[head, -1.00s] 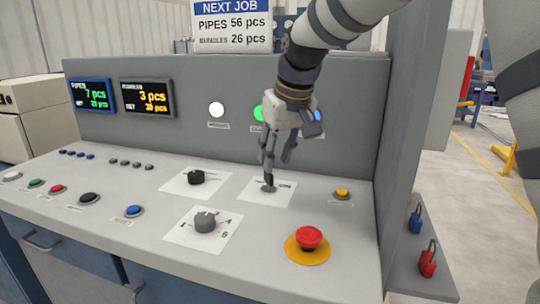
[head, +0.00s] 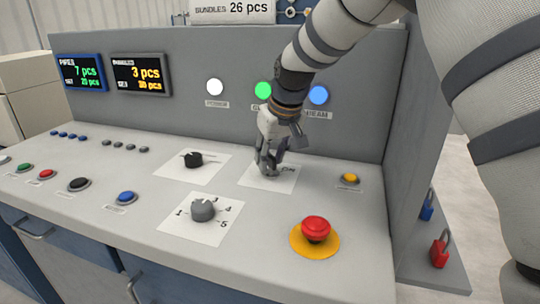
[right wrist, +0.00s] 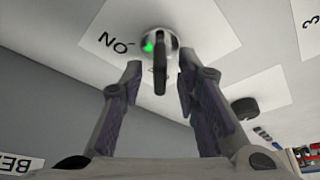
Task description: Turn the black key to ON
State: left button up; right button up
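The black key (right wrist: 159,76) stands in a round metal lock (right wrist: 158,42) on a white plate (right wrist: 100,28) marked ON, seen in the right wrist view. The ON mark (right wrist: 115,43) appears upside down there, to the left of the lock. A small green spot shows on the lock's face. My right gripper (right wrist: 160,70) is open, with one finger on each side of the key and visible gaps to both. In the head view the right gripper (head: 268,170) points down at the ON plate (head: 282,182) and hides the key. My left gripper is not in view.
A black knob (head: 194,160) is left of the key plate, and a grey numbered selector (head: 203,210) is nearer the front. A red emergency button (head: 316,229) and a yellow button (head: 349,178) are to the right. The grey back panel (head: 180,105) rises behind.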

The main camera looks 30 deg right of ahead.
jog(key=shift+r, duration=0.1)
grip_shut()
